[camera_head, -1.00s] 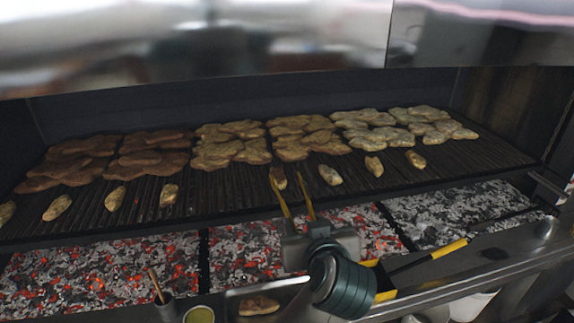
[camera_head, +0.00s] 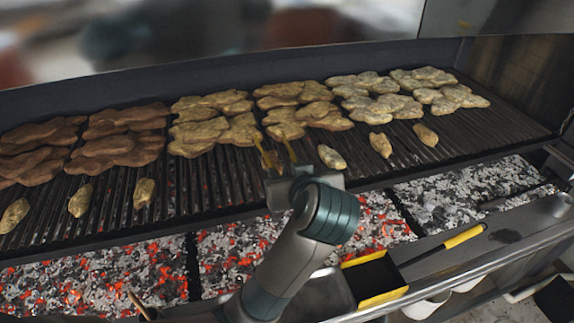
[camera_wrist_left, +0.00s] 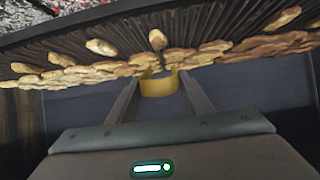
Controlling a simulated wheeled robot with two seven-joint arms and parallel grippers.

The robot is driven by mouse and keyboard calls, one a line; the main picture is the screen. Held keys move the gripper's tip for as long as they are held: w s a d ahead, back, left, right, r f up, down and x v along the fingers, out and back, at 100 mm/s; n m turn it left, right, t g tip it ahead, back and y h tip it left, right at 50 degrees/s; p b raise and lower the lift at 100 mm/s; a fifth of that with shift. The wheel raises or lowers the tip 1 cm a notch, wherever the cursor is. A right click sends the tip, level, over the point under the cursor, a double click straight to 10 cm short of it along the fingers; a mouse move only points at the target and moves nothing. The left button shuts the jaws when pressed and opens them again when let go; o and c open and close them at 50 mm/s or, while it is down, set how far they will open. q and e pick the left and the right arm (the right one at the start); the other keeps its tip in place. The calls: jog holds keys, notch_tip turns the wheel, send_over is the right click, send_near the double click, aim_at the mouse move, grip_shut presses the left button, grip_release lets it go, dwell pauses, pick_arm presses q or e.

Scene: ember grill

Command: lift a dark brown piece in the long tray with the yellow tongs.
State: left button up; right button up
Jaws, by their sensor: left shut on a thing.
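My left gripper (camera_head: 284,184) is shut on the yellow tongs (camera_head: 265,155) at the front of the long grill tray (camera_head: 215,188). The tongs' two prongs stand apart, pointing toward the back. In the left wrist view the yellow tongs (camera_wrist_left: 158,86) show between the fingers, and a small piece (camera_wrist_left: 157,38) lies just beyond them. I cannot tell whether the prongs touch it; in the head view it is not clearly seen. Large dark brown pieces (camera_head: 118,146) lie on the left of the grill. My right gripper is not in view.
Small pale pieces (camera_head: 332,157) lie along the grill's front, with larger golden pieces (camera_head: 385,107) behind. Glowing coals (camera_head: 225,255) lie below the front edge. A yellow-edged box (camera_head: 382,298) and a yellow-handled tool (camera_head: 464,236) are at the lower right.

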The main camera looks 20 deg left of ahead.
pick_arm(q)
notch_tip(320, 180, down, 9)
jog(key=b, duration=0.1)
dwell(1.3)
jog(key=shift+s, duration=0.1)
jog(key=shift+c, duration=0.4)
grip_shut()
